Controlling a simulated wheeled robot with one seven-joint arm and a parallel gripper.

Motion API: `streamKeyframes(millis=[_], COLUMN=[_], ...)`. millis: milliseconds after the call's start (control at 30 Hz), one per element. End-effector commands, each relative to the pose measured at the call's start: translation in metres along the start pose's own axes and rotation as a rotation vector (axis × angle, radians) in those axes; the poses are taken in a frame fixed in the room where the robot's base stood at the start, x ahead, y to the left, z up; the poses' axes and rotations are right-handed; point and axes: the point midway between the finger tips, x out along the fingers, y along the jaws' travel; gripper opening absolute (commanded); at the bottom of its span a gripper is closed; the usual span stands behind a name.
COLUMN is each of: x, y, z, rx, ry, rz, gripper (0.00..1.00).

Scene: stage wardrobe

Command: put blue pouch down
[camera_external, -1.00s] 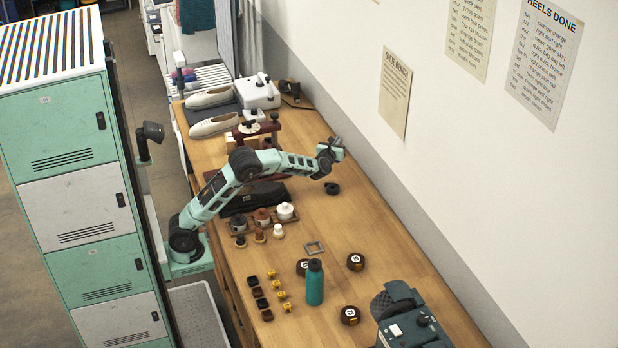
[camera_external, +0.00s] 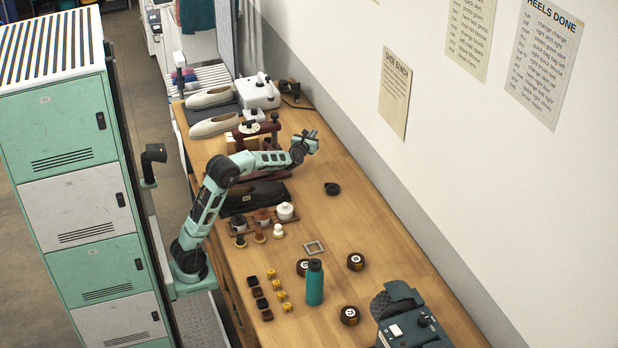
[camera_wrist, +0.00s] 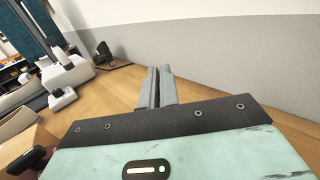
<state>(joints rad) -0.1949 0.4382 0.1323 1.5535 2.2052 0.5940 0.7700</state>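I see no blue pouch that I can make out in either view. My gripper (camera_external: 311,139) is raised above the far middle of the wooden workbench (camera_external: 370,250), reaching towards the wall side. In the wrist view its two grey fingers (camera_wrist: 161,80) lie close together with only a thin dark line between them. Nothing shows held between them. The bench top below the fingertips is partly hidden by the gripper's body.
Pale shoes (camera_external: 214,126) and a white machine (camera_external: 258,92) stand at the back. A dark ring-like item (camera_external: 332,188) lies near my gripper. A teal bottle (camera_external: 315,283), several small parts and a dark teal machine (camera_external: 408,318) are nearer. The bench's right side has bare room.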

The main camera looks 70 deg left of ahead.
Motion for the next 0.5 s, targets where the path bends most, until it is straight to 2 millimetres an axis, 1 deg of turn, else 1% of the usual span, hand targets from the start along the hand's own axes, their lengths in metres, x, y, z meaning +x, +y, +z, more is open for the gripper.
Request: streamKeyframes(millis=[300, 367, 500], x=[0.0, 0.0, 0.0], y=[0.0, 0.001, 0.0], z=[-0.046, -0.049, -0.048], rx=[0.002, 0.0, 0.0], ry=[0.001, 0.0, -0.001], rz=[0.0, 0.0, 0.0], gripper=[0.0, 0.0, 0.0])
